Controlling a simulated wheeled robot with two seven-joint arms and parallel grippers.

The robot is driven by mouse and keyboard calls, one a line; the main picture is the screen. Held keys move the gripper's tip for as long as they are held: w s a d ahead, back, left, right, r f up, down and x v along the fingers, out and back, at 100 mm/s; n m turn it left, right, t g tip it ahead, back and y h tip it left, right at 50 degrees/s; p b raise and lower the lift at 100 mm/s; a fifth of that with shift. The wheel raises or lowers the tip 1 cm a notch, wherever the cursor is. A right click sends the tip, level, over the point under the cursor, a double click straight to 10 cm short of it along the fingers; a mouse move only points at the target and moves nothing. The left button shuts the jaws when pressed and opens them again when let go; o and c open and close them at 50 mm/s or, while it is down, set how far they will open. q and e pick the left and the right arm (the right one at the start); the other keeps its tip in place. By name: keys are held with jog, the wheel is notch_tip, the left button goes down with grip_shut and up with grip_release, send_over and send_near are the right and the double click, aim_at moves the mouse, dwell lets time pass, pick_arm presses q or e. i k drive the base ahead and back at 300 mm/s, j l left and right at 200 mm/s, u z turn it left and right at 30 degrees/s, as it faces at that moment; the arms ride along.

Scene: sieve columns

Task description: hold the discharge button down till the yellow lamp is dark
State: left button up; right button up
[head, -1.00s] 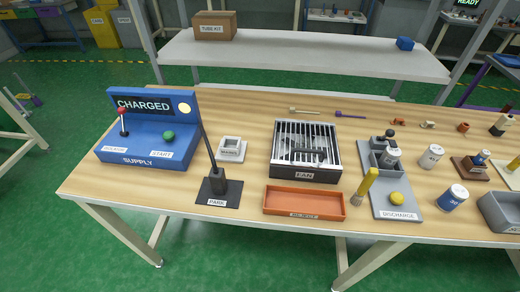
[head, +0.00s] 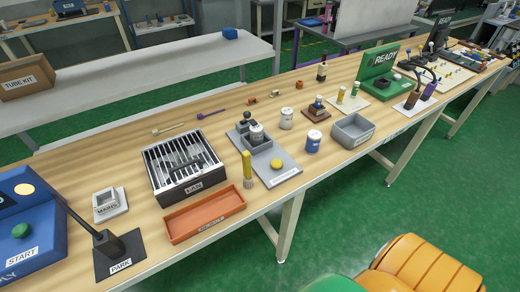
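The discharge button (head: 277,164) is a round yellow knob on the front of a grey plate (head: 287,178), on the wooden bench. Nothing presses it. The yellow lamp (head: 24,189) is at the left edge, on the blue supply box (head: 40,235), and looks lit. The box is cut off by the picture edge; its green start button (head: 21,230) shows. Neither of my grippers is in view.
An orange tray (head: 204,214), a caged fan (head: 186,166) and a black park stand (head: 120,256) lie further left. A blue-white canister (head: 313,141) and grey bin (head: 353,131) stand right.

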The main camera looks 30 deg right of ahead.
aim_at(276, 164)
jog(key=z, duration=1.2)
jog(key=i+z, duration=0.15)
jog(key=z, duration=0.45)
